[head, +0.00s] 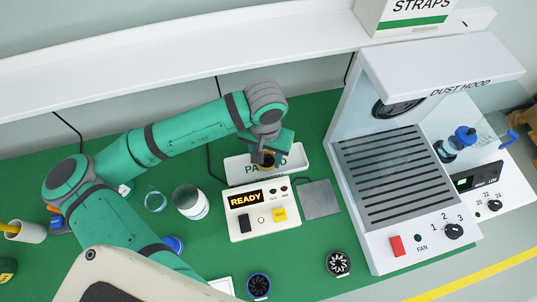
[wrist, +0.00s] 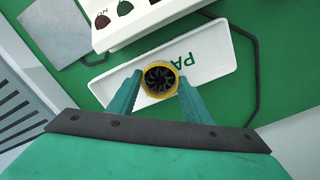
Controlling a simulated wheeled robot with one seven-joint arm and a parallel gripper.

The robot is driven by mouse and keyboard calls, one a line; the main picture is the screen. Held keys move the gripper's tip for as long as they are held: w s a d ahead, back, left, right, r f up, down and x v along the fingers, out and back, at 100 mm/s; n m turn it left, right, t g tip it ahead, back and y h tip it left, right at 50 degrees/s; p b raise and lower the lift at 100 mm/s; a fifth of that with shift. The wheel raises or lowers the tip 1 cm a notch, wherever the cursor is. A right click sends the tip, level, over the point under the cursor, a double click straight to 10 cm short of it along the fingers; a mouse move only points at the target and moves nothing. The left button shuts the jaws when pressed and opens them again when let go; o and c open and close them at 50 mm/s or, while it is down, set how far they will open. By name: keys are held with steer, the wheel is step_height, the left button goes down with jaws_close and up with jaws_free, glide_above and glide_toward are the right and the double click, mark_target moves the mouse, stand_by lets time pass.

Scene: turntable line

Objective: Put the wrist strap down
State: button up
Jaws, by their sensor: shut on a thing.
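My gripper (wrist: 158,92) is shut on a round part with a yellow rim and black vanes (wrist: 160,79). In the head view my gripper (head: 264,160) is over the white tray (head: 236,171), whose lettering is partly covered. In the wrist view the held part is above the tray (wrist: 214,37); I cannot tell whether it touches the bottom. I see no wrist strap in the gripper or on the bench. A white box (head: 414,16) marked STRAPS stands on the shelf; its contents are hidden.
A tester (head: 262,219) showing READY sits just in front of the tray, beside a grey pad (head: 320,199). The dust hood (head: 385,175) stands to the right. A black finned part (head: 338,264) and a blue-rimmed one (head: 258,286) lie at the front. A black cable runs near the tray.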

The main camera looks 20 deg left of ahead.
mark_target(266, 161)
steer(key=shift+s+d+f, duration=0.1)
steer(key=shift+d+f, duration=0.05)
steer(key=shift+f, duration=0.4)
steer(key=shift+s, duration=0.1)
steer(key=shift+s+f, duration=0.1)
steer(key=o, duration=0.8)
steer(key=shift+o, duration=0.2)
steer(key=shift+r, duration=0.4)
step_height(266, 161, up, 12)
steer(key=shift+f, duration=0.25)
